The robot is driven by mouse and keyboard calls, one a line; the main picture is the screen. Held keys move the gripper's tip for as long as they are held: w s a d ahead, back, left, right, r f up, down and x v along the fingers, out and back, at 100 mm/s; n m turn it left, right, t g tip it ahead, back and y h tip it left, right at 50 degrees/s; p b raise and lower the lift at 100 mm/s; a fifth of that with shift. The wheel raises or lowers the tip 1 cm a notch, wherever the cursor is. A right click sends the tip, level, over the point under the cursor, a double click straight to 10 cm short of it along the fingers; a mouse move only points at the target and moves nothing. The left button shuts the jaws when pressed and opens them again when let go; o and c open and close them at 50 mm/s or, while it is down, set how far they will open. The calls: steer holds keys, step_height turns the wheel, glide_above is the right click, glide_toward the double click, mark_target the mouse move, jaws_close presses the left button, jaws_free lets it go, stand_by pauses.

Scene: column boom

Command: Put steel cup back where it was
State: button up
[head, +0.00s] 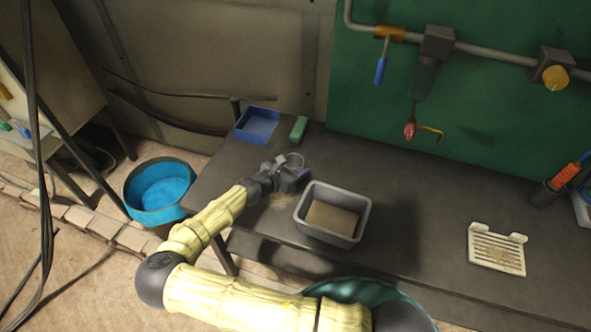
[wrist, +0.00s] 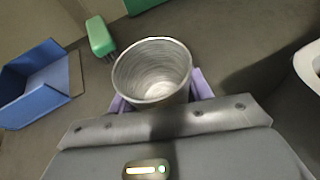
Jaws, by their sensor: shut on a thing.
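The steel cup (wrist: 152,72) is a ribbed, open-topped metal cup that looks empty inside. It stands between the purple fingers of my gripper (wrist: 158,95), which is shut on it. In the head view the cup (head: 295,160) shows at the end of my gripper (head: 290,176), above the left part of the dark bench (head: 425,200). I cannot tell whether the cup's base touches the bench. The lower part of the cup is hidden by my gripper.
A blue tray (head: 257,124) and a green brush (head: 298,129) lie behind the cup. A grey bin (head: 333,234) with brown contents stands to the right. A white slotted rack (head: 497,249) is farther right. A blue bucket (head: 158,190) stands left of the bench.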

steer(key=shift+d+f, duration=0.1)
steer(key=shift+f, duration=0.6)
steer(key=shift+f, duration=0.15)
steer(key=o, duration=1.1)
steer(key=shift+r, duration=0.2)
steer(key=shift+s+a, duration=0.2)
steer(key=shift+a, duration=0.15)
steer(key=b+v, duration=0.3)
steer(key=v, duration=0.8)
steer(key=shift+s+r, duration=0.15)
